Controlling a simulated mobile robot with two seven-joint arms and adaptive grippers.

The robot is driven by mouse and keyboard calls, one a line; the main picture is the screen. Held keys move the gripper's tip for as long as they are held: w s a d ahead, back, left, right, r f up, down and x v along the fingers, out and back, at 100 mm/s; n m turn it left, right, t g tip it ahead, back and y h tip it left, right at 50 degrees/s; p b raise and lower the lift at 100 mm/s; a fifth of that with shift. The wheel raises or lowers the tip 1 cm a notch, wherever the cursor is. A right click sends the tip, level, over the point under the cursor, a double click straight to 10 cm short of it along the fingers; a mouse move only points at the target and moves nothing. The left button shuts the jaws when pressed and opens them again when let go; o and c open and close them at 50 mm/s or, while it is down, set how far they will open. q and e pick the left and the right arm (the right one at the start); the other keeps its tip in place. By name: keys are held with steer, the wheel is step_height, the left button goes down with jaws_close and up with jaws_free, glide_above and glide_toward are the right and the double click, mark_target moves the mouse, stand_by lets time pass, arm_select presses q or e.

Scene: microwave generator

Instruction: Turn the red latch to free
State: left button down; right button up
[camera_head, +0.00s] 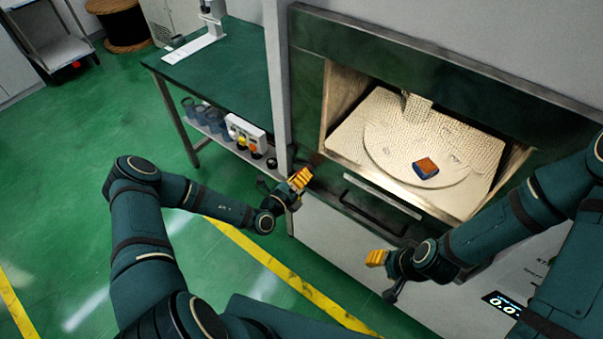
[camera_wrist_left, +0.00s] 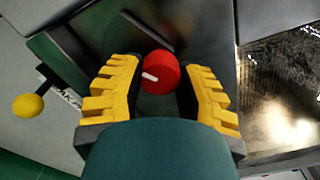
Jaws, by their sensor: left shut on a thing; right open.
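The red latch (camera_wrist_left: 160,73) is a round red knob with a white mark on its face, seen in the left wrist view. It sits between the yellow fingers of my left gripper (camera_wrist_left: 163,90), which is shut on it. In the head view my left gripper (camera_head: 301,178) is at the left edge of the chamber's front frame, and the latch cannot be made out there. My right gripper (camera_head: 376,258) is open and empty, in front of the machine below the chamber.
The open chamber (camera_head: 345,85) holds a block with a reddish-brown top (camera_head: 426,168) on a round plate. A dark handle (camera_head: 375,211) is below the opening. A green-topped table (camera_head: 240,70) stands at left. A yellow knob (camera_wrist_left: 28,105) shows left of the latch.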

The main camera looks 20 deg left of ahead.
arm_select(q)
steer(key=shift+d+n+p, duration=0.1)
steer(key=shift+n+p, duration=0.4)
steer(key=shift+n, duration=1.8)
steer(key=c, duration=0.5)
jaws_free()
steer(key=shift+s, duration=0.1)
steer(key=v, duration=1.1)
steer(key=shift+s, duration=0.4)
